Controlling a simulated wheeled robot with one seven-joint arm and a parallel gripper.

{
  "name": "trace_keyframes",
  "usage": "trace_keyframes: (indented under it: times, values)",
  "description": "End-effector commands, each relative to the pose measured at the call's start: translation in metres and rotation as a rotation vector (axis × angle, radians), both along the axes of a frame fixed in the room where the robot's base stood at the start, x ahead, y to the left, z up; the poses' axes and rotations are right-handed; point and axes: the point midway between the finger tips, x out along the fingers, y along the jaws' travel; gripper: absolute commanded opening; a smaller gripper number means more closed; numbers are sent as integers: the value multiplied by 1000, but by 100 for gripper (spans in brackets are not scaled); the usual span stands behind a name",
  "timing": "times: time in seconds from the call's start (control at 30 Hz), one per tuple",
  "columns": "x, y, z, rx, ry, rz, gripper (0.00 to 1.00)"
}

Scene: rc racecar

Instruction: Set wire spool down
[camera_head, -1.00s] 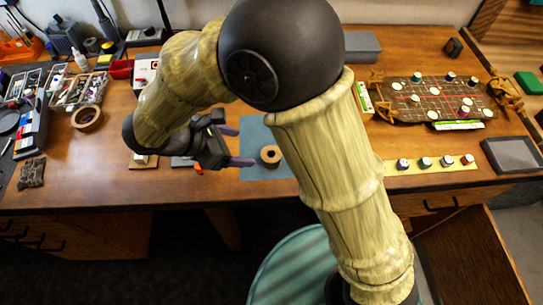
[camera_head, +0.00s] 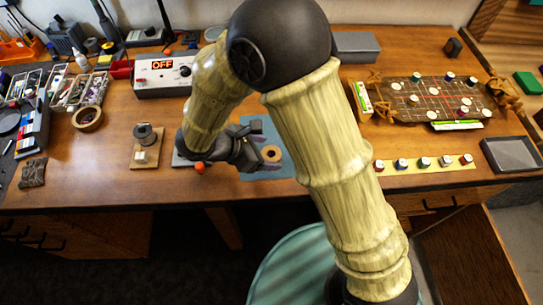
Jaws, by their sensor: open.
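The wire spool (camera_head: 271,153), seen as a tan ring with a dark centre, is on the blue mat (camera_head: 284,173) near the front middle of the desk. My gripper (camera_head: 268,150) reaches it from the left. Its jaws are open, with one finger on the far side of the spool and one on the near side. Whether either finger touches the spool cannot be told. My arm crosses the view to the right of the mat and hides part of the desk.
Left of the gripper are a wooden stand with a dark reel (camera_head: 146,136), an orange knob-like piece (camera_head: 200,168) and a white box with an orange display (camera_head: 163,75). A tape roll (camera_head: 87,118) lies further left. A game board (camera_head: 437,99) and a yellow strip (camera_head: 425,165) are right.

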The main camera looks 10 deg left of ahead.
Motion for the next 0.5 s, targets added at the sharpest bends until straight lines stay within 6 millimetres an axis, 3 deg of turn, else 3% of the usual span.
trace_keyframes:
  times: [0.3,0.5]
  values:
    - [15,-24,-33,-3,2,-2,72]
    - [17,-26,-35,0,0,-1,72]
